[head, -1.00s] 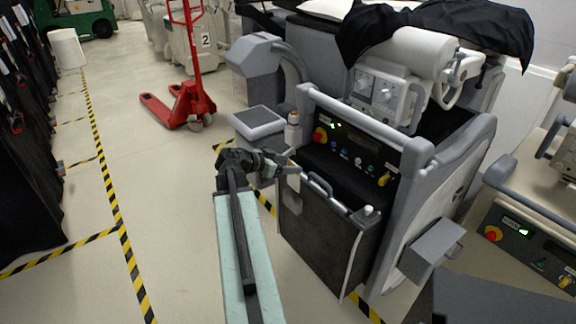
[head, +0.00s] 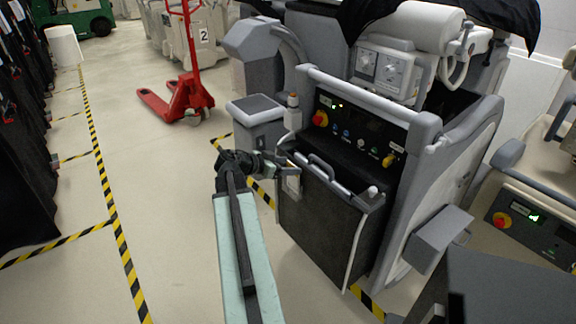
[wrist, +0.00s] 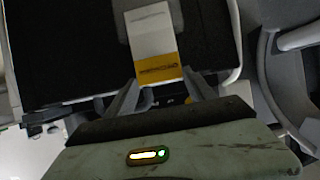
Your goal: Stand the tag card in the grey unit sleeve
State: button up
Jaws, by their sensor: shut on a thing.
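The tag card (wrist: 153,35) is white with a yellow band at its near end in the wrist view. My gripper (wrist: 161,82) is shut on that yellow end, one finger at each side. In the head view my gripper (head: 290,168) is at the upper left of the cart's black front panel, and the pale card (head: 293,186) hangs below it, close to the panel. A dark grey edge, perhaps the grey sleeve (wrist: 122,27), shows beside the card in the wrist view. I cannot tell whether the card is inside it or in front of it.
The grey cart's control panel (head: 355,140) with knobs lies just above the black front panel (head: 325,225). A grey pedestal box (head: 256,108) stands behind my gripper. A second cart (head: 535,215) is at right. Open floor with striped tape lies left.

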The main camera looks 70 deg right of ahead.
jog(key=o, duration=1.9)
jog(key=shift+c, duration=0.2)
jog(key=p+v, duration=0.3)
jog(key=v, duration=0.4)
jog(key=shift+a, duration=0.35)
jog(key=shift+w+r, duration=0.15)
jog(key=shift+w, duration=0.05)
